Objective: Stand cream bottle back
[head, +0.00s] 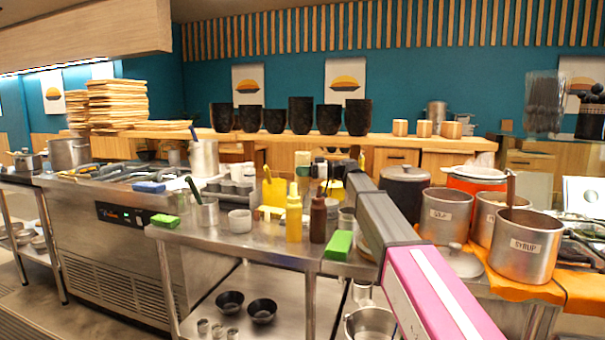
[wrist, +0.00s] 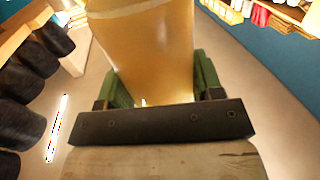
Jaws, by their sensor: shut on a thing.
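A bottle-like container (wrist: 150,45) with an amber-cream body and a paler band fills the top middle of the wrist view. My gripper (wrist: 160,88) is shut on it, with one green finger on each side. In the head view my gripper (head: 325,170) is small and partly hidden by my arm, above the back of the steel table. I cannot clearly make out the held bottle there. A yellow bottle (head: 294,216) and a brown bottle (head: 318,220) stand upright on the table, in front of my gripper.
A green sponge (head: 339,244) lies near the brown bottle. A white cup (head: 240,221) and a steel cup (head: 208,212) stand to the left. Large steel pots, one marked SYRUP (head: 526,252), stand at right. Black pots (head: 300,115) line the back shelf.

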